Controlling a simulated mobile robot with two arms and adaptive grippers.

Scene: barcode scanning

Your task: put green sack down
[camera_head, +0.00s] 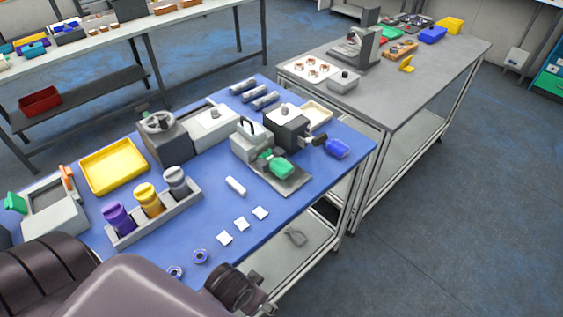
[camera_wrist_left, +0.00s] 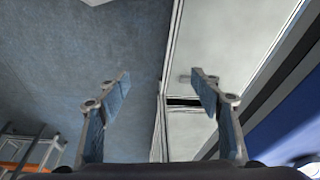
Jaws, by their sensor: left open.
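No green sack can be made out in either view. My left gripper (camera_wrist_left: 160,88) is open in the left wrist view, with its two blue-padded fingers apart and nothing between them. Behind the fingers are the dark floor and a pale shelf (camera_wrist_left: 228,55). In the head view my left arm fills the lower left corner, and its fingertips are not clear there. A green piece (camera_head: 279,167) rests on a grey device on the blue table (camera_head: 185,232). Another green piece (camera_head: 15,202) is at the table's left end. My right gripper is not in view.
The blue table holds a yellow tray (camera_head: 114,166), a grey rack (camera_head: 157,215) of several bottles, small white squares and grey machines. A grey table (camera_head: 430,85) stands behind on the right. The floor (camera_head: 450,230) at right is clear.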

